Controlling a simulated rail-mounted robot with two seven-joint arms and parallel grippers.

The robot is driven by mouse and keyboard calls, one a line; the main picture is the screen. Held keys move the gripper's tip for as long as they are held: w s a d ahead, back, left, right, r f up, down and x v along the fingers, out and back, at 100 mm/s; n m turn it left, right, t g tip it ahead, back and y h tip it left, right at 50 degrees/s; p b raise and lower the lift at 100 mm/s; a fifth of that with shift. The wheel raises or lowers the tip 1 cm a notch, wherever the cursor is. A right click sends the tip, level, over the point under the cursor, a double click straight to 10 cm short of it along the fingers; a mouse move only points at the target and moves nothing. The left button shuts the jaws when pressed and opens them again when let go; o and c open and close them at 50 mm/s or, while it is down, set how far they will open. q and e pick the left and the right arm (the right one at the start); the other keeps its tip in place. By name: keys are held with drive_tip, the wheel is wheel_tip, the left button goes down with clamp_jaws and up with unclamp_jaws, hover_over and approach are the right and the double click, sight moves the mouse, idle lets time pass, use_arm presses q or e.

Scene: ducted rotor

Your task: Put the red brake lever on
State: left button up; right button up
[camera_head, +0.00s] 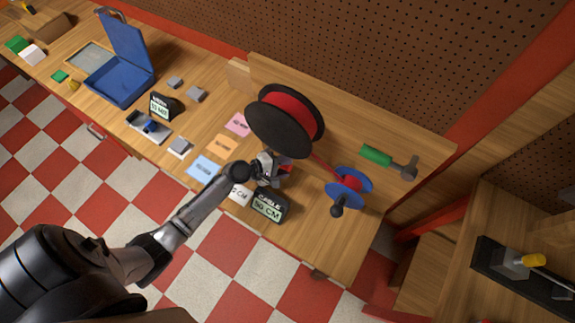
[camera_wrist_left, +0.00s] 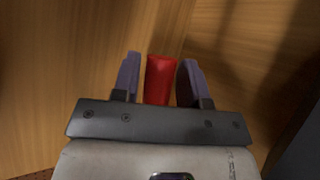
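The red brake lever (camera_wrist_left: 159,80) stands between the two fingers of my left gripper (camera_wrist_left: 160,64) in the left wrist view. A gap shows on each side of it, so the fingers are open around it and do not visibly touch it. In the head view my left gripper (camera_head: 272,168) is at the bench below the big black spool (camera_head: 262,128). Only a bit of red shows beside it there, and the rest of the lever is hidden by the gripper and spool. My right gripper is not in view.
A blue reel with a dark knob (camera_head: 338,208) stands to the right, joined to the spool by a red band (camera_head: 324,168). A cable display (camera_head: 268,205) sits close in front of my gripper. Coloured cards (camera_head: 204,168) lie left.

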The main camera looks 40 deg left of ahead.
use_arm(q)
drive_tip(key=shift+w+d+f, duration=0.25)
drive_tip(key=shift+w+d, duration=0.05)
drive_tip(key=shift+w, duration=0.15)
clamp_jaws()
idle(0.3)
